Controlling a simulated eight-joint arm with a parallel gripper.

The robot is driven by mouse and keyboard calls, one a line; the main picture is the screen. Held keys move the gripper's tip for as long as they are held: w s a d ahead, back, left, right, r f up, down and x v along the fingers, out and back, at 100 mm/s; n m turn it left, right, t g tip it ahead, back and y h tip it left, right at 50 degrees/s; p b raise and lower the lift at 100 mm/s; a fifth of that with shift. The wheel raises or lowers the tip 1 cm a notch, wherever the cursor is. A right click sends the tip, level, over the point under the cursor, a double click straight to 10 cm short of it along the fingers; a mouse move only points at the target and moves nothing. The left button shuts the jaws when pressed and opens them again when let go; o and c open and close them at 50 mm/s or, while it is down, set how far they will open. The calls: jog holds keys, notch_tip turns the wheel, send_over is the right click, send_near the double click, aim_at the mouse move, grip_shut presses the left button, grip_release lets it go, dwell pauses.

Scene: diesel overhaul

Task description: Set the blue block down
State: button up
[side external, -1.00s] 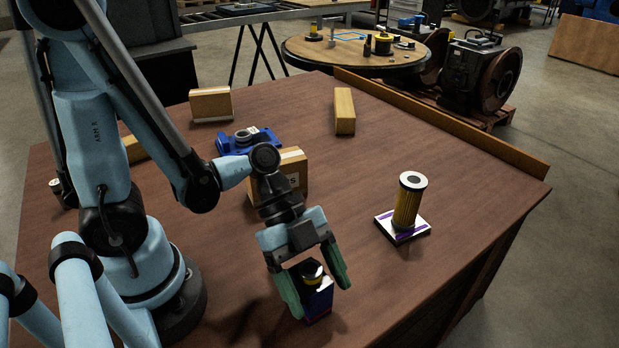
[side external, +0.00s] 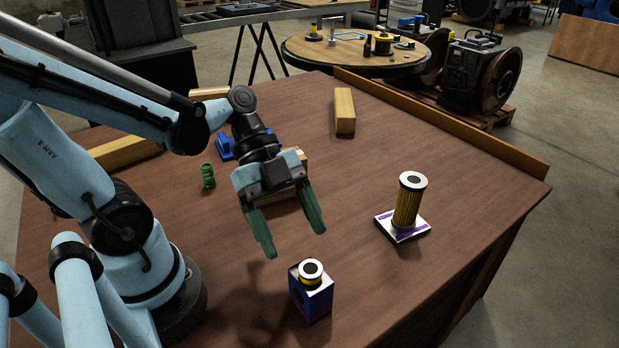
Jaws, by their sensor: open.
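The blue block (side external: 312,299) stands upright on the brown table near its front edge. A small yellow and black part with a white ring top (side external: 311,271) sits on top of it. My gripper (side external: 296,240) is open and empty, above and a little behind the block, apart from it. Its green fingers point down toward the table.
A yellow filter (side external: 408,203) stands on a white and purple base (side external: 397,233) at the right. A green coiled part (side external: 208,175), a blue part (side external: 226,147), a cardboard box (side external: 301,157) and a wooden block (side external: 344,111) lie farther back. The right-front table is clear (side external: 420,285).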

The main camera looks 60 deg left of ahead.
jog(key=w+a+r+n+t+y, duration=0.2)
jog(key=w+a+n+t+y, duration=0.5)
jog(key=n, duration=1.1)
jog(key=shift+w+a+r+y, duration=0.3)
jog(key=shift+w+a+y, duration=0.2)
jog(key=shift+a+y, duration=0.45)
